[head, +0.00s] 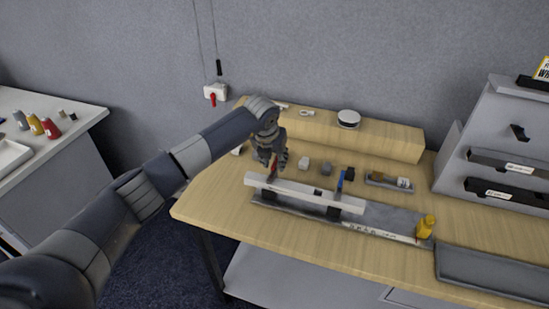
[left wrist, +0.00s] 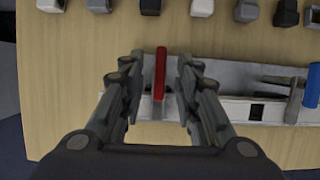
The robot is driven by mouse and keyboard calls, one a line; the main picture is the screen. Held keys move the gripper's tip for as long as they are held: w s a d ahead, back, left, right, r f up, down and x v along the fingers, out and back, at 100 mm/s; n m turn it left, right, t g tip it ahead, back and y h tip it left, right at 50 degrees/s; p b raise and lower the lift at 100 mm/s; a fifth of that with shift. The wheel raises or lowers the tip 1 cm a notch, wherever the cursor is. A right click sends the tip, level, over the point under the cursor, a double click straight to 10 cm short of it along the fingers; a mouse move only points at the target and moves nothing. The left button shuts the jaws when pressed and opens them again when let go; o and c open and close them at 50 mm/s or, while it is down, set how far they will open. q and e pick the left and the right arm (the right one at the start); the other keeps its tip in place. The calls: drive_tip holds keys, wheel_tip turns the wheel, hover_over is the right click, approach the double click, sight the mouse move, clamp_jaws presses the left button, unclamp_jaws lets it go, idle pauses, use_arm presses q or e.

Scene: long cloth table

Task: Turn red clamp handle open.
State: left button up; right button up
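The red clamp handle (left wrist: 160,72) stands between the two spread fingers of my left gripper (left wrist: 158,80) in the left wrist view. Clear gaps show on both sides of it, so the fingers do not appear to touch it. In the head view the red handle (head: 273,168) is mostly hidden by my left gripper (head: 276,162), which comes down over it. The clamp sits at the left end of a white bar (head: 305,194) on a grey base plate (head: 392,217). A blue handle (head: 340,180) stands farther right on the same fixture. My right gripper is out of view.
Several small blocks (head: 304,162) lie behind the fixture. A raised wooden shelf (head: 385,138) runs along the back. A yellow object (head: 425,226) stands at the plate's right end. A grey tray (head: 490,274) is at the front right. The table's left front is bare.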

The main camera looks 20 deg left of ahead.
use_arm(q)
clamp_jaws()
